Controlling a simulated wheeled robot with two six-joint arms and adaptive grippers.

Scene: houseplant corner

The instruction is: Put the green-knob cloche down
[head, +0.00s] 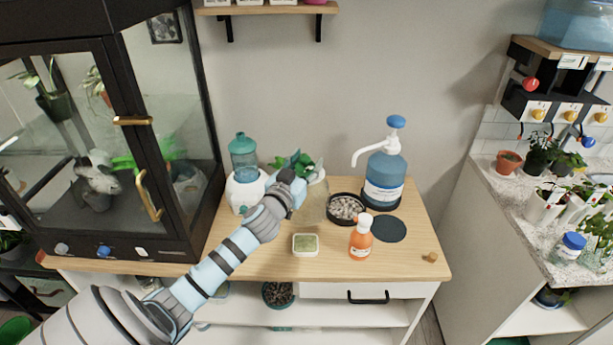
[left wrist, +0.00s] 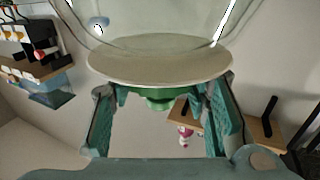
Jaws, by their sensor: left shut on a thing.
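The green-knob cloche shows in the left wrist view as clear glass (left wrist: 150,25) with a pale round disc (left wrist: 160,66) and a green knob (left wrist: 157,97). My left gripper (left wrist: 160,108) has its fingers on either side of the knob and is shut on it. In the head view, my left gripper (head: 297,182) is over the back middle of the wooden counter (head: 290,262). The glass is hard to make out there, and its lower edge and any gap to the counter cannot be judged. My right gripper is not in view.
On the counter are a leafy plant (head: 300,161), a white-and-teal bottle device (head: 244,175), a black dish of pebbles (head: 346,208), a blue pump bottle (head: 384,178), an orange bottle (head: 361,237), a small green tray (head: 306,244) and a dark round mat (head: 389,229). A glass cabinet (head: 185,130) stands left.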

